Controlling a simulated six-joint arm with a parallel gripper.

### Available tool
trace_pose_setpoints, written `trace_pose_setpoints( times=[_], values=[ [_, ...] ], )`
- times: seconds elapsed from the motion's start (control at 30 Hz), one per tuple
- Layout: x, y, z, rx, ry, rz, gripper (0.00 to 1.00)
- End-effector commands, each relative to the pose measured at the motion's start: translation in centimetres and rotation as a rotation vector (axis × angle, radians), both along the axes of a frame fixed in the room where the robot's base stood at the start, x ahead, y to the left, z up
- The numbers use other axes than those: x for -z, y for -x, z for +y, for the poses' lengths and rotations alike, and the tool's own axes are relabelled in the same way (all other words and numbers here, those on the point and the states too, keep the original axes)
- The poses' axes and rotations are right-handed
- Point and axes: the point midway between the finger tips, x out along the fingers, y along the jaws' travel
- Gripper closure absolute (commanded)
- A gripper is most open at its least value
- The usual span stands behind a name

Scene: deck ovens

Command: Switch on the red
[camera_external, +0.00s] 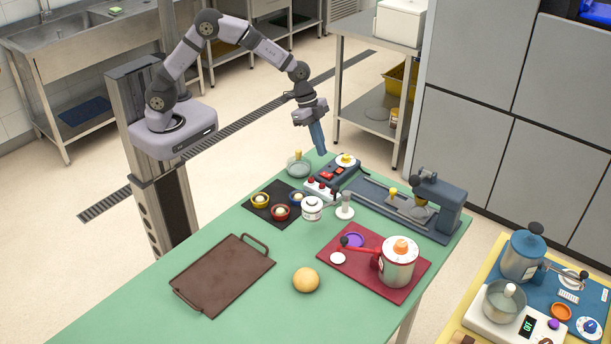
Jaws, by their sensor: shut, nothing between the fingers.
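A dark box (342,170) with red parts on its top stands near the far edge of the green table. Just in front of it is a small white panel (318,190) with red knobs. Which of these is the red switch, and whether it is on, is too small to tell. My gripper (321,152) points down above the table's far edge, just above and left of the dark box. It is shut, holds nothing and appears apart from both.
A glass bowl (299,168) stands left of the dark box, close below my gripper. A black mat (259,212) with small bowls, a white jar (312,209) and a blue-grey press (437,207) are nearby. The green table's left front (130,290) is clear.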

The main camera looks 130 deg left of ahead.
Motion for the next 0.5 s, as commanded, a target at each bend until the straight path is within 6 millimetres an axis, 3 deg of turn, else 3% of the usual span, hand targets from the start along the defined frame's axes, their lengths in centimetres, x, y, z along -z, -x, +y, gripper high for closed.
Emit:
trace_pose_setpoints(
  times=[0.2, 0.5],
  values=[
    [3.5, -1.3, -0.1, 0.001, 0.002, 0.003, 1.00],
    [6.2, -2.4, 0.0, 0.000, 0.000, 0.000, 1.00]
  ],
)
